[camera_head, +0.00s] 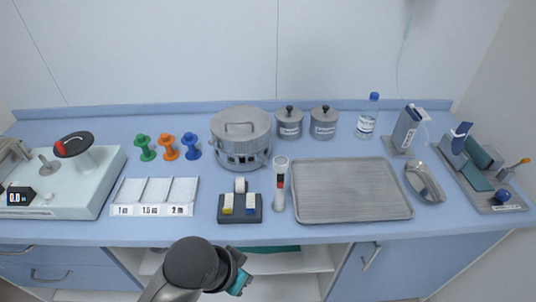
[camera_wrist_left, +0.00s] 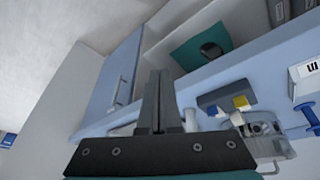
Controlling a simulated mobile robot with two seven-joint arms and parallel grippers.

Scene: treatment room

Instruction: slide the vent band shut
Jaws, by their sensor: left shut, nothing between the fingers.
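The round metal drum (camera_head: 241,128) with a lid and handle stands at the back middle of the counter. Its vent band (camera_head: 243,158) runs around the lower side, where several dark openings show. In the left wrist view the drum (camera_wrist_left: 265,130) is partly seen at the right, beyond the fingers. My left gripper (camera_head: 240,282) is in front of the counter's front edge, low and well apart from the drum. In the left wrist view its dark fingers (camera_wrist_left: 158,100) are together and hold nothing. My right gripper is in neither view.
A dark block with yellow and blue pieces (camera_head: 240,213) and a clear tube (camera_head: 279,185) stand in front of the drum. Colored spools (camera_head: 168,147) are left of it, two lidded jars (camera_head: 305,123) right. A metal tray (camera_head: 350,190) fills the right middle.

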